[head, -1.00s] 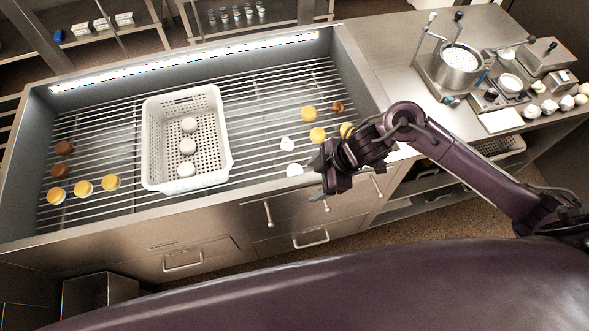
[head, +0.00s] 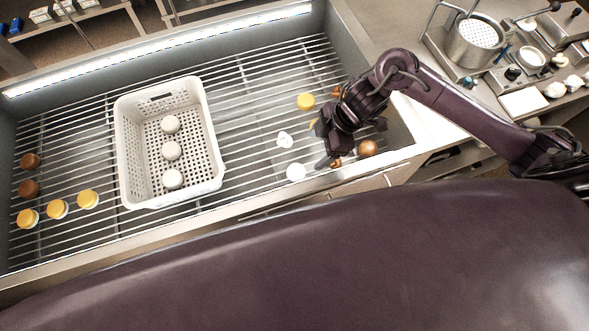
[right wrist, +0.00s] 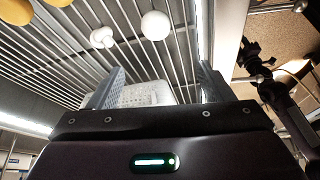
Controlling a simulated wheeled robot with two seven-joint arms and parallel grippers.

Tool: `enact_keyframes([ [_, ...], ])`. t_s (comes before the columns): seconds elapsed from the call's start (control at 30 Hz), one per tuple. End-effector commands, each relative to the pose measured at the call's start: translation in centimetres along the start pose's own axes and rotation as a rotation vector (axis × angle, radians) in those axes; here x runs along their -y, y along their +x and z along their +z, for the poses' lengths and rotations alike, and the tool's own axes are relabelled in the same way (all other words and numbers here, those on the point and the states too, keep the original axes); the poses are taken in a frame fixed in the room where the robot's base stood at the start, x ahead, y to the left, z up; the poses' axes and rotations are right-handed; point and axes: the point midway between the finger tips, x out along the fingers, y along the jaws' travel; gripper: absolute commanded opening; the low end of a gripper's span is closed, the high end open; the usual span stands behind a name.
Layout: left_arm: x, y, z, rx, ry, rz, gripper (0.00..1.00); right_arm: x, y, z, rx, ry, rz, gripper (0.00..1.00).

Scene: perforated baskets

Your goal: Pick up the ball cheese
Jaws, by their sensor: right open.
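A round white ball cheese (head: 295,172) lies on the slatted rack, left of my right gripper (head: 320,146) in the head view. In the right wrist view the white ball (right wrist: 155,25) shows beyond the open fingertips (right wrist: 161,68), apart from them. My right gripper is open, with nothing between its fingers. A white knotted cheese (head: 285,140) lies just behind the ball, and also shows in the right wrist view (right wrist: 103,37). A dark arm end (right wrist: 254,58), apparently my left gripper, shows small in the right wrist view; its jaws are unclear.
A white perforated basket (head: 215,180) holds three white round pieces. A yellow piece (head: 305,101) and a brown ball (head: 368,148) lie near my right arm. Yellow and brown pieces lie at the far left. The metal sink wall edges the rack; the rack between basket and ball is clear.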

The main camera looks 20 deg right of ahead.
Motion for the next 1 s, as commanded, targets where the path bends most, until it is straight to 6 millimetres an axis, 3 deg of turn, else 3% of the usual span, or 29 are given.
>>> enact_keyframes([
  [0.03, -0.1, 1.3, 0.5, 0.007, 0.000, 0.001, 0.36, 0.0, 1.2, 0.5, 0.000, 0.000, 0.000, 0.73],
  [0.33, -0.2, 4.2, 0.8, 0.008, 0.002, 0.002, 0.36, 0.0, 3.8, 1.7, 0.000, 0.000, 0.001, 0.73],
  [0.47, -0.1, 4.3, 0.1, -0.003, 0.002, 0.001, 0.36, 0.0, 4.5, 1.7, -0.002, 0.002, 0.000, 0.73],
  [0.8, -0.1, 3.7, -0.3, -0.009, 0.003, 0.001, 0.36, 0.0, 9.7, 1.6, -0.001, 0.003, -0.002, 0.73],
  [1.0, -0.1, 3.6, -0.1, -0.006, 0.003, 0.001, 0.36, -0.1, 11.1, 1.5, -0.002, 0.001, -0.001, 0.73],
])
